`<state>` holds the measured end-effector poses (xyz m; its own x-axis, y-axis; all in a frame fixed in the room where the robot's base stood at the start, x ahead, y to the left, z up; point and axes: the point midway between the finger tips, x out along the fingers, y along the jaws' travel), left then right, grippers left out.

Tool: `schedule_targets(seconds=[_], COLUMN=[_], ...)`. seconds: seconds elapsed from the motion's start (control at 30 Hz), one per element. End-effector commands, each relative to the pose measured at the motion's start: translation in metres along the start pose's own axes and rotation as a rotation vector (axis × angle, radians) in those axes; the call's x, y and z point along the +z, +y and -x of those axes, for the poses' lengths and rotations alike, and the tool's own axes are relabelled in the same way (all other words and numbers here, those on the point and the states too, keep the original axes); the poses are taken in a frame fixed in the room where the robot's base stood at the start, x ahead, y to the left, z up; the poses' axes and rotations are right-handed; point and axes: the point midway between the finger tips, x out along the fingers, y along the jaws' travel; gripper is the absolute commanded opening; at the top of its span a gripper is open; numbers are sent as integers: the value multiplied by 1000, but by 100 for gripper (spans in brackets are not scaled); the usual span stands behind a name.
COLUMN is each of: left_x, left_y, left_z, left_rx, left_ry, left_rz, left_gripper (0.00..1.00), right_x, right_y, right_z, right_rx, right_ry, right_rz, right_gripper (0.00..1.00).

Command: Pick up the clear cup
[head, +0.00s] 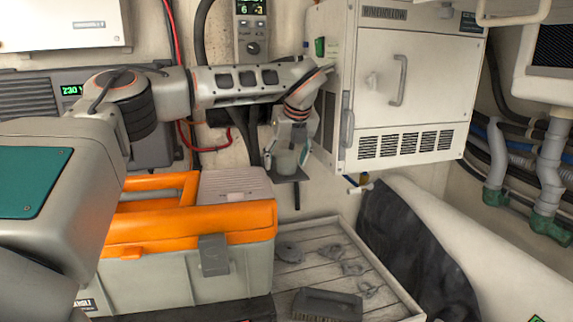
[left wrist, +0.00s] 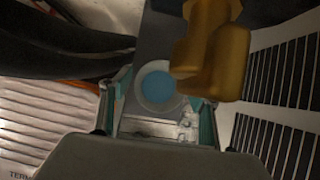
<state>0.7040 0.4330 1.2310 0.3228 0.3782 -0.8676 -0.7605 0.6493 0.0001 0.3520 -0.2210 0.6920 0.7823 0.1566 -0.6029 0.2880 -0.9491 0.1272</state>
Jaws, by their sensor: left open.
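The clear cup (head: 286,163) stands on a small dark shelf (head: 288,178) against the back wall, left of the white cabinet. It looks upright, and its upper part is partly covered by my gripper. My left gripper (head: 288,151) points down over it, fingers open on both sides. In the left wrist view the cup (left wrist: 156,90) is a pale ring with a blue middle between the two teal fingers of my gripper (left wrist: 157,101). I cannot tell whether a finger touches it. My right gripper is not in view.
A brass fitting (left wrist: 213,50) is close to the right finger in the wrist view. The white cabinet (head: 400,85) stands just right of my gripper. An orange and grey toolbox (head: 190,257) is below left. A slatted tray (head: 330,240) holds a brush (head: 327,304).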

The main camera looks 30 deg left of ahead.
Motion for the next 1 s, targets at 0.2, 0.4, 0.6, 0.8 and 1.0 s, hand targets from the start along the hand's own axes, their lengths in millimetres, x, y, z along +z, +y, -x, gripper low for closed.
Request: schedule_targets(seconds=[0.2, 0.4, 0.6, 0.8, 1.0], left_x=[0, 0, 0, 5, 20], left_y=[0, 0, 0, 4, 3], left_z=[0, 1, 1, 10, 35], left_rx=[0, 0, 0, -2, -2], left_ry=[0, 0, -1, -2, -3], left_rz=[0, 0, 0, 2, 3], left_gripper=[33, 23, 23, 23, 23], right_x=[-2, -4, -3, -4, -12], right_y=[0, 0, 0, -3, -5], right_z=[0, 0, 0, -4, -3], right_rx=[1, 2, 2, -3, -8], right_ry=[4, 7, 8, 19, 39], right_rz=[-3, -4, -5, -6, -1], right_gripper=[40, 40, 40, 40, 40])
